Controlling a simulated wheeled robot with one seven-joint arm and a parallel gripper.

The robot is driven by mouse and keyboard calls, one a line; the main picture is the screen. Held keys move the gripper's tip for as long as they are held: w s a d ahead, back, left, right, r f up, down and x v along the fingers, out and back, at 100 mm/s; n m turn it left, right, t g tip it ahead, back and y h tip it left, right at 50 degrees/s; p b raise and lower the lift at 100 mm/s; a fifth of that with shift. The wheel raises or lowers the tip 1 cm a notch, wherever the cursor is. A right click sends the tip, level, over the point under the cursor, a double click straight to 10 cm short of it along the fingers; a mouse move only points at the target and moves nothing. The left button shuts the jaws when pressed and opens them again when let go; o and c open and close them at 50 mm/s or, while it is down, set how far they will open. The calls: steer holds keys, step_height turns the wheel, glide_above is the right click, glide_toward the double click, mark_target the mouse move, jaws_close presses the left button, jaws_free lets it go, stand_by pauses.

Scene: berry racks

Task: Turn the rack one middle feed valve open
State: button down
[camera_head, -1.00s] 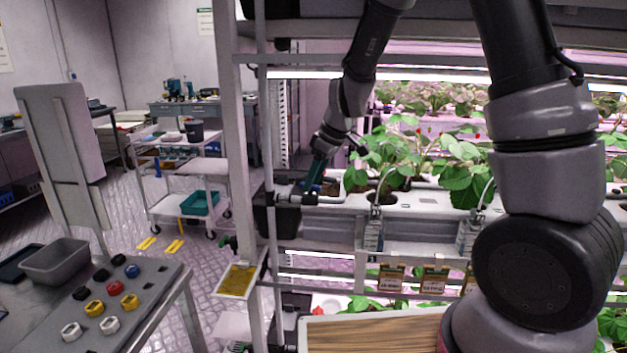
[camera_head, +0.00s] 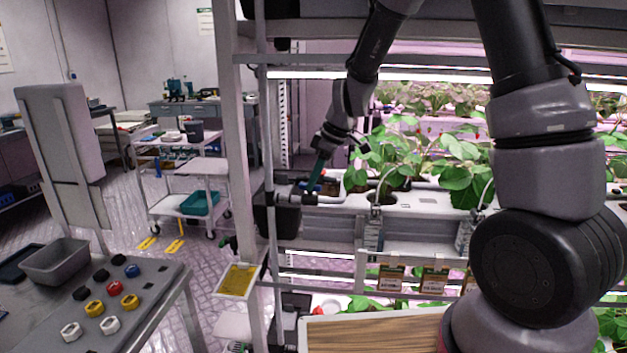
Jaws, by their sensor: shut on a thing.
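My gripper (camera_head: 314,184) is at the left end of the middle shelf's white plant channel (camera_head: 420,203), reaching down from above. Its fingers are shut on the small feed valve at the pipe end. The valve is mostly hidden by the fingers, so its handle angle cannot be told. A white pipe piece (camera_head: 328,199) shows just right of the fingertips, and dark pipe fittings (camera_head: 284,191) show to the left.
Strawberry plants (camera_head: 392,170) grow right of the gripper. The rack's upright post (camera_head: 235,130) stands to the left. A dark container (camera_head: 276,221) hangs below the fittings. A table (camera_head: 150,310) with coloured knobs is lower left.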

steer(key=shift+w+n+g, duration=0.1)
steer(key=shift+n+g, duration=0.2)
steer(key=shift+n, duration=0.6)
steer(key=c, duration=0.8)
jaws_free()
steer(key=shift+c, duration=0.2)
